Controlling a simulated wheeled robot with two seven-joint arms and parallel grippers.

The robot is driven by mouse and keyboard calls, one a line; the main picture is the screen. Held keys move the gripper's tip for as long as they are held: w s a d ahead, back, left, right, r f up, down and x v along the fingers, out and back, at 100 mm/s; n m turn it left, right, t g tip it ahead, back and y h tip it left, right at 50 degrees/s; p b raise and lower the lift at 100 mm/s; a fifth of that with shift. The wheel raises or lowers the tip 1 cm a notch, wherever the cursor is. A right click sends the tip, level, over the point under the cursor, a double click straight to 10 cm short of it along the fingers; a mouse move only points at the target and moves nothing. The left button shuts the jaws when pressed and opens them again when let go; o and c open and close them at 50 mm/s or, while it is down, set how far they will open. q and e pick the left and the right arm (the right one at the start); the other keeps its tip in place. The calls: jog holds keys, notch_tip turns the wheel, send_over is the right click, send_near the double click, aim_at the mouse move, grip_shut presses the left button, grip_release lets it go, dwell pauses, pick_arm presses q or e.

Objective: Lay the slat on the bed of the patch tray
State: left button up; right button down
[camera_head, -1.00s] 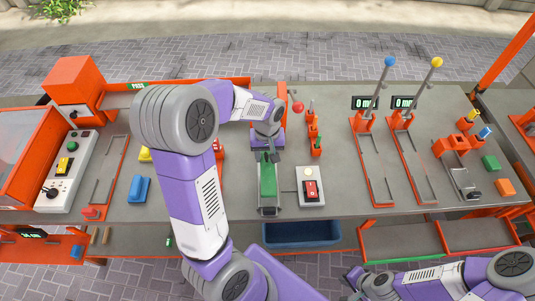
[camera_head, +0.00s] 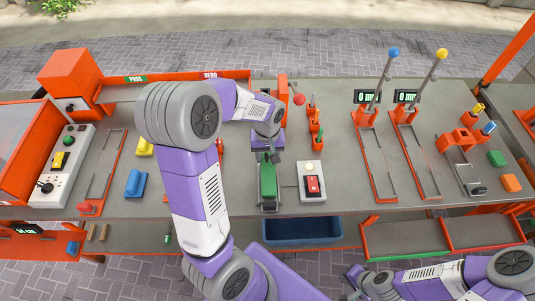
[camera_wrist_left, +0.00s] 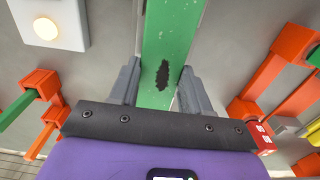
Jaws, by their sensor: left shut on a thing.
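The green slat (camera_head: 268,181) points toward the bench's front edge, over the narrow grey patch tray (camera_head: 269,207). In the left wrist view the slat (camera_wrist_left: 172,35) runs between the fingers and has a dark ragged patch on its face. My left gripper (camera_head: 267,151) is shut on the slat near its far end; the fingers (camera_wrist_left: 160,88) press its two sides. The slat covers most of the tray, so I cannot tell whether it touches the bed. My right gripper (camera_head: 353,283) is low at the bottom, away from the bench top; its jaw opening is unclear.
A switch box (camera_head: 312,195) with a red rocker and pale lamp stands just right of the tray. Orange holders (camera_head: 314,128) and a red ball (camera_head: 299,99) are behind it. A blue bin (camera_head: 302,231) sits below the front edge. Two tall levers stand further right.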

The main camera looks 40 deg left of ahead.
pick_arm(q)
jog(key=shift+f+b, duration=0.5)
jog(key=shift+f, duration=0.15)
jog(key=o, duration=1.3)
jog(key=shift+r+p, duration=1.05)
jog(key=shift+r, duration=2.75)
jog(key=shift+r, duration=0.1)
